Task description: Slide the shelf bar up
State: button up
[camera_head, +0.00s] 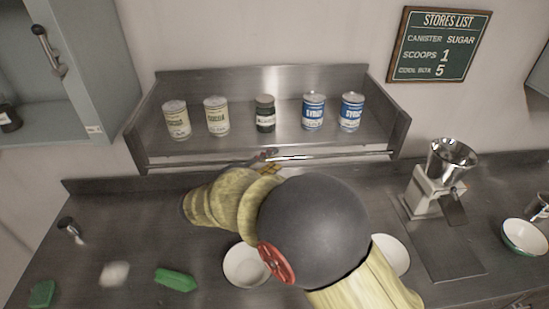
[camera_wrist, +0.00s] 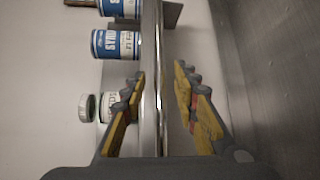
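The shelf bar (camera_head: 345,155) is a thin metal rail running across the front of the steel wall shelf (camera_head: 240,83). In the wrist view the bar (camera_wrist: 150,75) runs upright through the picture, between my two yellow and grey fingers. My gripper (camera_head: 268,160) is at the bar near its middle, largely hidden behind my arm in the head view. In the wrist view my gripper (camera_wrist: 160,95) is open, with a visible gap between the bar and the right finger. The left finger looks closer to the bar; I cannot tell whether it touches.
On the shelf stand two pale cans (camera_head: 217,116), a dark jar (camera_head: 265,114) and two blue syrup cans (camera_head: 313,112). An open cabinet (camera_head: 75,60) is at left.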

jog(key=shift+x, duration=0.85)
jog(key=c, duration=0.3)
jog(key=c, duration=0.4)
grip_shut()
